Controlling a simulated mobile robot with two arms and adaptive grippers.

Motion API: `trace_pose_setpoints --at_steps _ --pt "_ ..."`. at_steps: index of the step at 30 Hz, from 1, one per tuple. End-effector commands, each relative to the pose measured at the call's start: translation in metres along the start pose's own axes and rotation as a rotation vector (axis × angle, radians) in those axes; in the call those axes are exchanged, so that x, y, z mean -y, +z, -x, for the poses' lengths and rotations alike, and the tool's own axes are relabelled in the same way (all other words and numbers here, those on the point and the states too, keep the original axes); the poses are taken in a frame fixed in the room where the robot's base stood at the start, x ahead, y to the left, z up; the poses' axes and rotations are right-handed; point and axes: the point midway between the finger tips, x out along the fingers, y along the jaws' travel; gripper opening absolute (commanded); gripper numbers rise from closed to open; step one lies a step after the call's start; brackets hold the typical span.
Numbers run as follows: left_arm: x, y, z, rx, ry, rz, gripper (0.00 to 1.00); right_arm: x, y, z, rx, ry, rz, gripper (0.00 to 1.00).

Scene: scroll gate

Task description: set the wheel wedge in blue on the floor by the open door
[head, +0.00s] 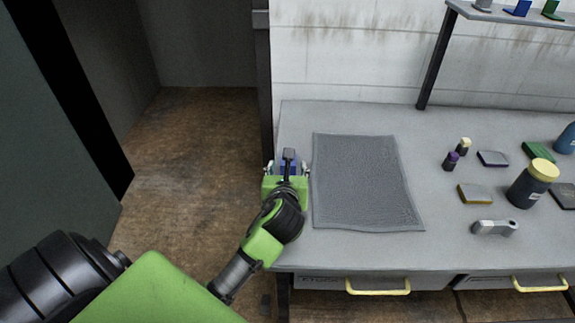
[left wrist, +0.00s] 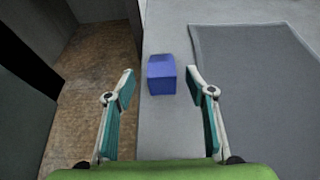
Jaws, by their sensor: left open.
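A blue block-like piece (left wrist: 161,76) stands on the grey bench at its left end, between the mat and the edge; its wedge form is not clear from here. In the head view, only a little of this blue piece (head: 289,169) shows past my gripper. My left gripper (left wrist: 160,88) is open, with its fingers apart and the blue piece ahead between them, not held. It also shows in the head view (head: 287,172), above the bench's left edge. The open door (head: 45,170) is at the left, beside bare brown floor (head: 190,175). My right gripper is out of view.
A grey mat (head: 365,180) lies on the bench, right of my gripper. Bottles and small blocks stand farther right. A shelf (head: 500,14) holds another blue piece (head: 518,8) and a green piece (head: 551,10). A dark post (head: 264,90) borders the doorway.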

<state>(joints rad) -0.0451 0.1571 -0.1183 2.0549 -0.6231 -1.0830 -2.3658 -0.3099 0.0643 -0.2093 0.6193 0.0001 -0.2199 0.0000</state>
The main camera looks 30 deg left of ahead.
Motion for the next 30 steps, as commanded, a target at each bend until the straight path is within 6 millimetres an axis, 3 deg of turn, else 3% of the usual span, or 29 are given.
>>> trace_pose_setpoints --at_steps 9,18,27,30 --pt "0.001 -0.001 -0.028 -0.002 0.0 0.003 0.5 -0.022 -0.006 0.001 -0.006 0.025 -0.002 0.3" --pt "0.0 -0.002 -0.067 -0.002 -0.001 0.002 0.5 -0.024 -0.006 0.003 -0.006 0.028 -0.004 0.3" --pt "0.0 -0.002 -0.071 -0.002 -0.002 0.002 0.5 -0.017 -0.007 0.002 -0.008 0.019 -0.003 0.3" --pt "0.0 -0.002 -0.071 -0.002 -0.001 0.001 0.27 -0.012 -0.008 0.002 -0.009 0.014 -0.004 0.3"
